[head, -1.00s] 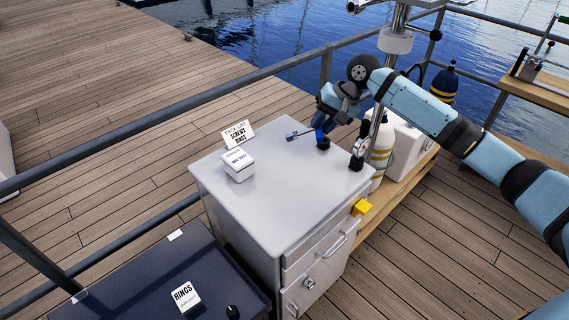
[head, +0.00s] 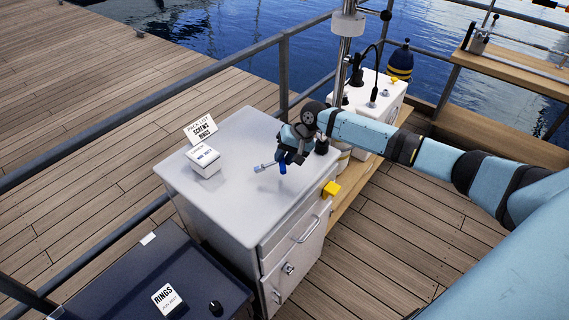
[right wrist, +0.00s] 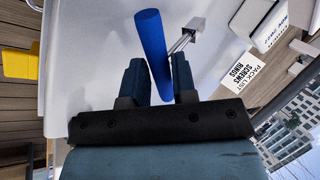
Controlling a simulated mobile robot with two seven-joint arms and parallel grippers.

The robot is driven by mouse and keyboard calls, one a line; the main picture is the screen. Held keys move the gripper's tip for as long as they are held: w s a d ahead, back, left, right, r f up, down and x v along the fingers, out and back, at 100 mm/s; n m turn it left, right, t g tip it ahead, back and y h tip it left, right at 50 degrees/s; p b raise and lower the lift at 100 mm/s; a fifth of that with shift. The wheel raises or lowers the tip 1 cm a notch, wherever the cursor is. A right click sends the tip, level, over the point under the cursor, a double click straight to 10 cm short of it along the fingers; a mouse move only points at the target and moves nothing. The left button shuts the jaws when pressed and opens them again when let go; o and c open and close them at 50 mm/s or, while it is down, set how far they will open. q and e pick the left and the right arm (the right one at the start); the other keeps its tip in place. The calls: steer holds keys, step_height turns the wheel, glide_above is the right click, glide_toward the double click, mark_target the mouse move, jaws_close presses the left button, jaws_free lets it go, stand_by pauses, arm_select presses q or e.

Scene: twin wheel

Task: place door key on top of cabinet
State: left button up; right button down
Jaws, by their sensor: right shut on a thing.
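The door key has a blue handle (head: 283,166) and a grey metal end (head: 262,167). My right gripper (head: 290,154) is shut on the blue handle, over the right half of the white cabinet's top (head: 225,190). In the right wrist view the blue handle (right wrist: 152,45) stands between the two fingers (right wrist: 160,80), with the metal end (right wrist: 187,33) beside it. I cannot tell whether the key touches the cabinet top. My left gripper is not in view.
A white box (head: 204,162) and a pack list card (head: 201,129) stand at the cabinet's back left. A yellow block (head: 331,189) sticks out at its right edge. A dark table with a rings card (head: 167,299) is at front left. The middle of the top is clear.

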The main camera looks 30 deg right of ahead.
steer(key=shift+f, duration=1.7)
steer(key=shift+f, duration=0.15)
steer(key=c, duration=0.9)
jaws_free()
steer(key=v, duration=1.2)
